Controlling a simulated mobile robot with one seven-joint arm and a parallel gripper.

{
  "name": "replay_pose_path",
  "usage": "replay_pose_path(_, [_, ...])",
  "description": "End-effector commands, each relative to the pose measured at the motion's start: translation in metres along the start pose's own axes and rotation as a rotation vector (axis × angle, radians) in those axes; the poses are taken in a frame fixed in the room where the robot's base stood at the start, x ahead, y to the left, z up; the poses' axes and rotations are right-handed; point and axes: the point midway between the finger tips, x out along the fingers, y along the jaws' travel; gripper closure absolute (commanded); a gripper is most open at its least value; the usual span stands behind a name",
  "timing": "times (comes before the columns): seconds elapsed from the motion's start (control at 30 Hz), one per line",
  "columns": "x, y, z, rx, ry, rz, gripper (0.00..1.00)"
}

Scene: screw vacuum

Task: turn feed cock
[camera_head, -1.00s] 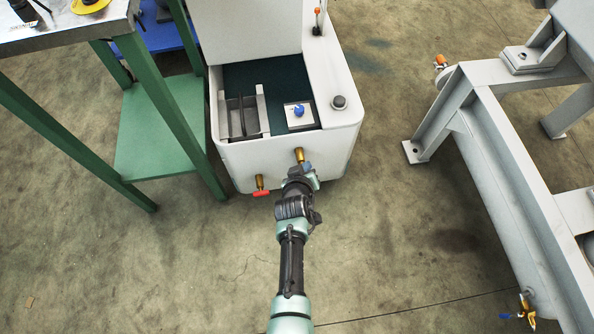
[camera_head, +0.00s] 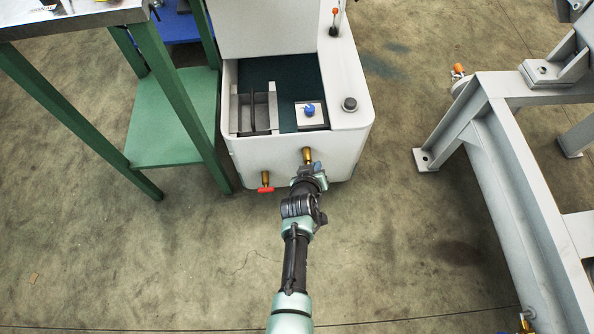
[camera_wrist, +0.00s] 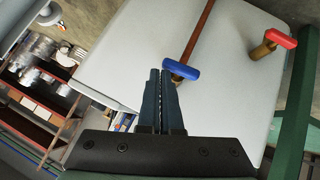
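The white machine (camera_head: 285,162) carries two brass cocks on its front face. One cock has a red handle (camera_head: 265,189), which also shows at upper right in the wrist view (camera_wrist: 279,38). The other has a brass body (camera_head: 307,155) and a blue handle (camera_wrist: 180,69); my gripper (camera_head: 314,174) covers much of it in the head view. The task does not say which is the feed cock. In the wrist view my gripper (camera_wrist: 160,74) has its fingers together with only a thin slit between them, nothing visible held. Its fingertips are just left of the blue handle; contact cannot be told.
A green-legged table (camera_head: 172,118) stands left of the machine. A grey steel frame (camera_head: 520,190) stands to the right. The machine's top has a blue knob (camera_head: 309,109) and a black button (camera_head: 349,104). The floor between machine and frame is clear.

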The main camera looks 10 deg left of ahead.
Motion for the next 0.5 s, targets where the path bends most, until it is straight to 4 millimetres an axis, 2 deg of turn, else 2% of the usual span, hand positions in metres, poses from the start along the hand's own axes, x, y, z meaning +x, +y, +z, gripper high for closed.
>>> replay_pose_path(0.5, [-0.0039, 0.0027, -0.0033, 0.000, -0.001, 0.001, 1.00])
